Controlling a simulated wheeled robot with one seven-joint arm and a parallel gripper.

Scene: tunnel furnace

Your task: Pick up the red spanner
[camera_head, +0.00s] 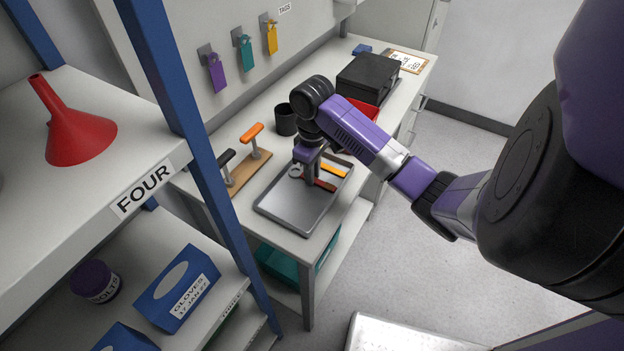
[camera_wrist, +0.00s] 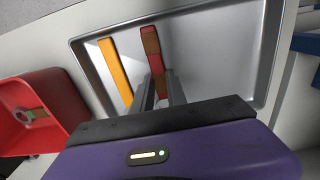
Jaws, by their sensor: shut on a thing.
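The red spanner (camera_head: 325,185) is at the grey metal tray (camera_head: 285,212) on the bench. In the wrist view the red spanner (camera_wrist: 154,52) has a red and brown handle that runs down between my fingers; its lower part is hidden behind them. My gripper (camera_head: 308,183) points down over the tray and is shut on the spanner. It also shows in the wrist view (camera_wrist: 160,84), with two grey fingers on either side of the handle. I cannot tell whether the spanner is touching the tray.
A yellow-orange tool (camera_head: 335,171) lies beside the spanner in the tray. A red bin (camera_wrist: 22,125) stands next to the tray. A black box (camera_head: 367,78), a dark cup (camera_head: 286,120) and a wooden rack (camera_head: 250,172) with orange and black handles share the bench. A blue shelf post (camera_head: 205,165) stands nearby.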

